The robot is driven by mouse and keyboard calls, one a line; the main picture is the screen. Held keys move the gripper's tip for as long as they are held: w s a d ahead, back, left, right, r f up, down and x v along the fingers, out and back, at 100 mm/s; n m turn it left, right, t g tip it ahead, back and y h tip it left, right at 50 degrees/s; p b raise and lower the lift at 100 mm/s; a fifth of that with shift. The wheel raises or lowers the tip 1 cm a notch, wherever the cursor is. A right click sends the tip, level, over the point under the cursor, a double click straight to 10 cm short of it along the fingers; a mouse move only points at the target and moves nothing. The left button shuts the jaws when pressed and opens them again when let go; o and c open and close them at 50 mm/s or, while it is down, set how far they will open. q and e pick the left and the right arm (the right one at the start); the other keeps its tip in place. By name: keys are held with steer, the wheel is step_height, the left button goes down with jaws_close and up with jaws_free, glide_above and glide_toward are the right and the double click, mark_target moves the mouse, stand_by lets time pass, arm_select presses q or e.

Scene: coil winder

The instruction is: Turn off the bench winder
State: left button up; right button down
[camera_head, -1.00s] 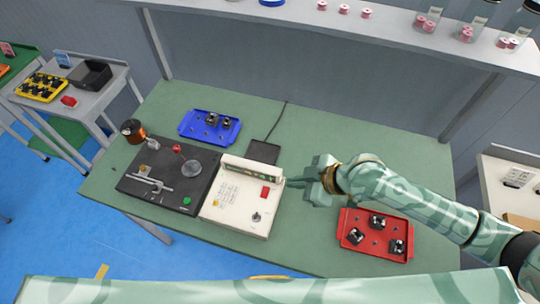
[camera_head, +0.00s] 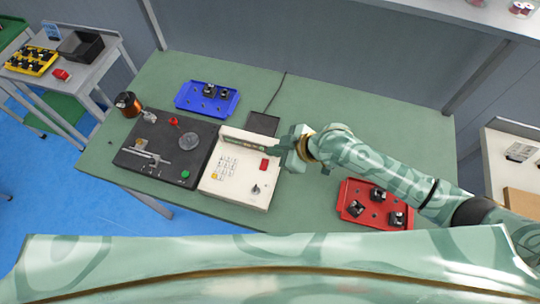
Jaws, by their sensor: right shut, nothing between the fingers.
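The bench winder stands on the green bench. Its cream control box (camera_head: 236,182) has a keypad, a red switch (camera_head: 264,164), a dark knob (camera_head: 255,189) and a display strip along its raised back. Its black winding plate (camera_head: 150,155) is to the left, with a copper wire spool (camera_head: 128,104) at its back left corner and a green button (camera_head: 186,174). My right gripper (camera_head: 275,150) is shut and empty. Its fingertips are at the back right corner of the control box, close to the red switch; I cannot tell if they touch the box. My left gripper is not in view.
A blue tray (camera_head: 233,100) with dark parts lies behind the winder. A red tray (camera_head: 346,199) with several dark parts lies to the right, below my right arm. A dark flat pad (camera_head: 262,124) lies behind the control box. A shelf (camera_head: 440,12) overhangs the back right.

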mark_target(263, 158)
steer(key=f, duration=0.1)
steer(key=a+f+b, duration=0.1)
steer(key=f, duration=0.1)
steer(key=w+f, duration=0.1)
steer(key=shift+a+f, duration=0.15)
steer(key=shift+a, duration=0.15)
steer(key=shift+w+d+f+b, duration=0.1)
steer(key=shift+f+b, duration=0.1)
steer(key=shift+f, duration=0.2)
steer(key=shift+w+f+b, duration=0.1)
steer(key=shift+f+b, duration=0.05)
steer(key=shift+f, duration=0.2)
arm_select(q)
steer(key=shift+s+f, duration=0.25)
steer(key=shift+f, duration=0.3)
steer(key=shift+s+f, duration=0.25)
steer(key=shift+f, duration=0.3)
arm_select(e)
steer(key=shift+f+b, duration=0.3)
steer(key=shift+b, duration=0.1)
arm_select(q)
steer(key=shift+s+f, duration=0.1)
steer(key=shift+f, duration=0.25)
arm_select(e)
steer(key=shift+d, duration=0.1)
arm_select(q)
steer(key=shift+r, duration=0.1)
